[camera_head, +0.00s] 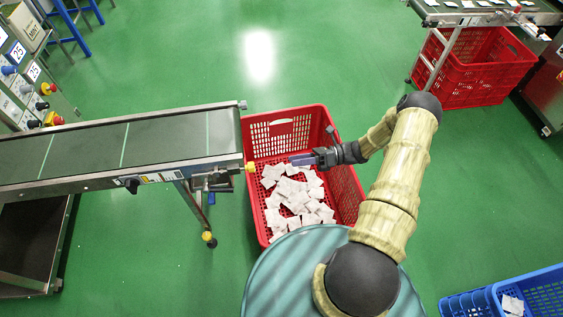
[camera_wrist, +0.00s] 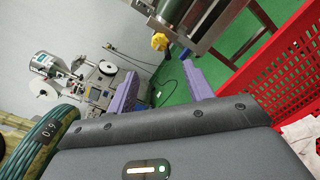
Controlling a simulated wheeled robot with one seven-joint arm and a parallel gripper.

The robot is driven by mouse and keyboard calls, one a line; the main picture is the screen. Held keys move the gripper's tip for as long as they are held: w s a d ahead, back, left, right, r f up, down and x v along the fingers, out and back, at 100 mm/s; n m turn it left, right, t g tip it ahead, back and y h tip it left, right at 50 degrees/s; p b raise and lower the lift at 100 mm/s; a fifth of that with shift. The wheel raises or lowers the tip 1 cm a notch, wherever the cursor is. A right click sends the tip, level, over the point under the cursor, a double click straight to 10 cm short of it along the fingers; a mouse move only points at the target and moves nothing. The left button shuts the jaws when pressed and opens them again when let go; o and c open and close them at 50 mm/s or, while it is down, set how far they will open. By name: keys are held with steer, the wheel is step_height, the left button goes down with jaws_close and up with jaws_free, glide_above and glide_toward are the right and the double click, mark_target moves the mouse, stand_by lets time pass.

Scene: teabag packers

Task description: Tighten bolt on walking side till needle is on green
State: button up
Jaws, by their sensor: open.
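A conveyor (camera_head: 105,150) comes in from the left in the head view. A yellow knob-like bolt head (camera_head: 250,166) sits at its right end, on the near side. The yellow bolt head also shows in the wrist view (camera_wrist: 159,41), beyond my fingertips and roughly between their lines. My gripper (camera_head: 293,160) is over the red crate, to the right of the bolt head and apart from it. Its purple fingers (camera_wrist: 160,78) are spread and empty in the wrist view. A label strip (camera_head: 160,178) is on the conveyor's near side. I cannot make out a needle or green zone.
A red crate (camera_head: 284,113) with many white teabags stands under my gripper, at the conveyor's end. A conveyor leg with another yellow knob (camera_head: 208,237) is below. A blue crate (camera_head: 463,304) is at lower right. Green floor is open behind.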

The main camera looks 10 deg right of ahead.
steer(key=d, duration=0.4)
steer(key=shift+s, duration=0.1)
stand_by(0.4)
steer(key=s+a+r+n+t+h, duration=0.1)
steer(key=s+a+r+n+h, duration=0.1)
steer(key=s+r+n+h, duration=0.4)
steer(key=s+a+r+n+h, duration=0.1)
steer(key=s+r+n+h, duration=0.1)
steer(key=r+n+h, duration=0.65)
steer(key=s+a+r+n+t+h, duration=0.15)
steer(key=s+r+n+h, duration=0.25)
steer(key=r+n, duration=0.6)
step_height(320, 180, up, 19)
steer(key=n+p, duration=0.3)
steer(key=p, duration=1.7)
steer(key=shift+s+a, duration=0.3)
steer(key=shift+a, duration=0.05)
